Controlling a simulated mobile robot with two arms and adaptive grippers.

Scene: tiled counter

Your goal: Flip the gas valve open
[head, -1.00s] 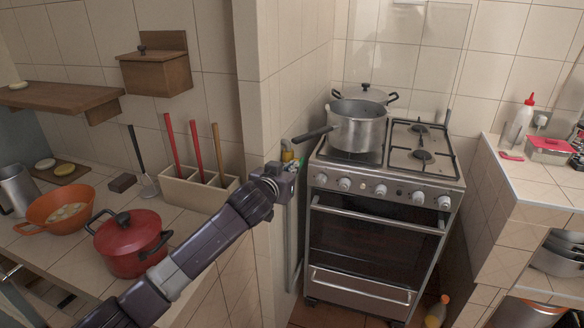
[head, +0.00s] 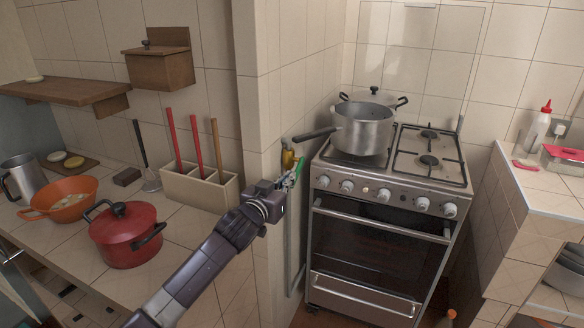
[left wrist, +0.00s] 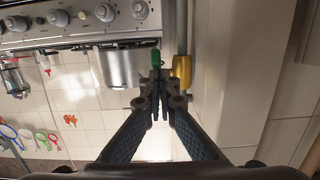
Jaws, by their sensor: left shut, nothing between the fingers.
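The gas valve shows a yellow body (head: 287,159) on the side wall left of the stove, with a bit of green (head: 299,166) beside it. In the left wrist view the yellow part (left wrist: 181,72) stands just right of my fingertips, and the green handle (left wrist: 155,57) is just beyond them. My left gripper (head: 290,180) is right below and in front of the valve in the head view. Its fingers, also in the left wrist view (left wrist: 158,80), are shut and empty. I cannot tell whether they touch the green handle. My right gripper is not in view.
The stove (head: 380,245) with a pot (head: 363,130) stands right of the valve; the pot's handle juts out toward it. The wall corner (head: 262,110) is close left of my gripper. A red pot (head: 122,245) and a utensil box (head: 198,188) stand on the left counter.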

